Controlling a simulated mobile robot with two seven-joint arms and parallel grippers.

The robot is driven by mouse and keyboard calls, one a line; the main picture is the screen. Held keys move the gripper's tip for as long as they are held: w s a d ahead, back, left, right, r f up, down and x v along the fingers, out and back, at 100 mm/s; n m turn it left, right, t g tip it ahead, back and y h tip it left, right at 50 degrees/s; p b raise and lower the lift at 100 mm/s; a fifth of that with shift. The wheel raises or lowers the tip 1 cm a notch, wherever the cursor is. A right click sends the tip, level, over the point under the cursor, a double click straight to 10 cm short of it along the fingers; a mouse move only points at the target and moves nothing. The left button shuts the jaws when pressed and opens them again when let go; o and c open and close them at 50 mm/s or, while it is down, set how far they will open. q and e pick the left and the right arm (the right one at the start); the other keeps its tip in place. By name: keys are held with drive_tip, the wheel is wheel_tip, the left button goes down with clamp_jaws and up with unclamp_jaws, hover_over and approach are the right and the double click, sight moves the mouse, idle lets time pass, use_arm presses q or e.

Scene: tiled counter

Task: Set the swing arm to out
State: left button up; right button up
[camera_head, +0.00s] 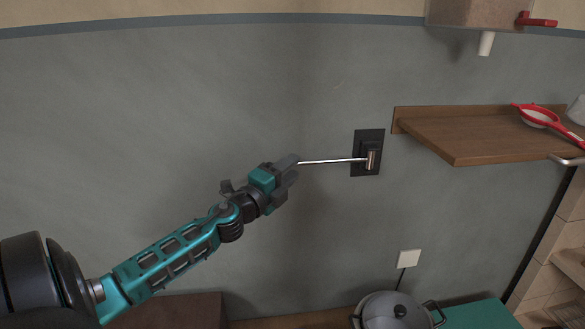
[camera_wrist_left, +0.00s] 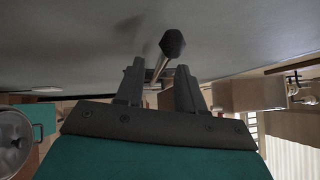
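The swing arm is a thin metal rod (camera_head: 332,161) on a black wall plate (camera_head: 367,138). In the head view it reaches left from the plate, almost level, to my left gripper (camera_head: 292,169). The gripper's fingers are apart there, and one covers the rod's free end. In the left wrist view, a dark knob (camera_wrist_left: 172,43) tops the rod (camera_wrist_left: 159,69). The rod runs down the picture across the gap between the fingers of my left gripper (camera_wrist_left: 158,78). I cannot tell whether a finger touches it. My right gripper is not in view.
A wooden shelf (camera_head: 460,135) with a red-handled strainer (camera_head: 540,117) juts out right of the plate. A box with a red tap (camera_head: 538,20) hangs above. A lidded pot (camera_head: 390,312) stands below. The grey wall left of the plate is clear.

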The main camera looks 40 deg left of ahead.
use_arm(q)
drive_tip(key=shift+w+a+r, duration=0.1)
drive_tip(key=shift+w, duration=0.65)
clamp_jaws()
